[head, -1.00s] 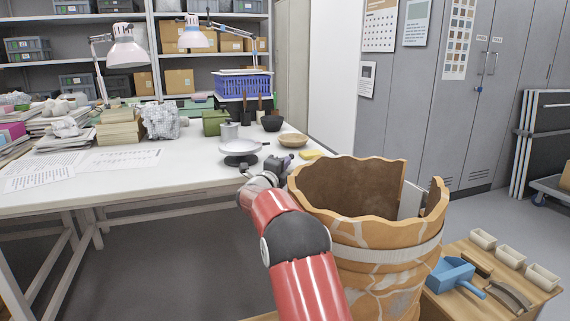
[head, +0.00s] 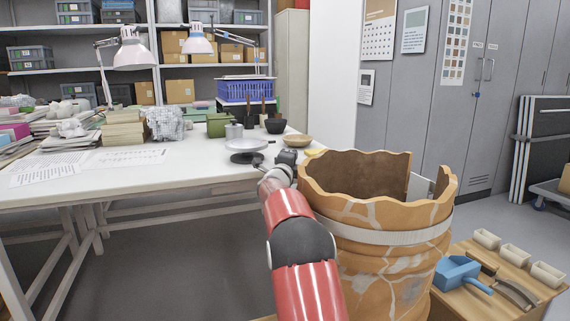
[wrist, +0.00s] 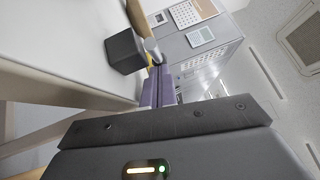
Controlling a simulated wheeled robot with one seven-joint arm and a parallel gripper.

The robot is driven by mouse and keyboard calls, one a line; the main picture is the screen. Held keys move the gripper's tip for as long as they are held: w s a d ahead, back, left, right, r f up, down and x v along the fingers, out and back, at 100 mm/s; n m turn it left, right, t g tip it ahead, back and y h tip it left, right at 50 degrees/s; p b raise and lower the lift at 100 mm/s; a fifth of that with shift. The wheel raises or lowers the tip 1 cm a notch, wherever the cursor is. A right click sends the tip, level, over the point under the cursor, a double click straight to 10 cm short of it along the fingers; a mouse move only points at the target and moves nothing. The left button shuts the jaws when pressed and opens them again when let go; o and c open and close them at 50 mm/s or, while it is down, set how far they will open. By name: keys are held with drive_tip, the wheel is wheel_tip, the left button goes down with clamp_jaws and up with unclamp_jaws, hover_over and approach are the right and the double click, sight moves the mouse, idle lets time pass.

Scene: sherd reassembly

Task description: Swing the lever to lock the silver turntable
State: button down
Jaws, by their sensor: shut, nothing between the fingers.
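The silver turntable (head: 247,146) stands on the white table near its front edge, with a round plate on a dark base. A small dark part (head: 257,160), likely the lever's end, shows at its front right. My gripper (head: 288,156) is just right of the turntable, above the table's edge; its fingertips are hard to make out there. In the wrist view, my gripper's purple fingers (wrist: 160,88) are shut and empty. A dark block (wrist: 125,53) lies left of the fingertips, apart from them; I cannot tell whether it is the lever's handle.
A large patched clay vessel (head: 385,215) stands close to the right of my arm. A wooden bowl (head: 297,140), a lidded pot (head: 233,131) and a dark bowl (head: 275,126) are behind the turntable. Papers (head: 125,157) lie to the left.

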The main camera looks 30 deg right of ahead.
drive_tip(key=shift+a, duration=0.1)
drive_tip(key=b+v, duration=0.1)
drive_tip(key=v, duration=0.6)
drive_tip(key=shift+s+a+b, duration=0.2)
drive_tip(key=shift+s+b, duration=0.15)
drive_tip(key=shift+f, duration=0.1)
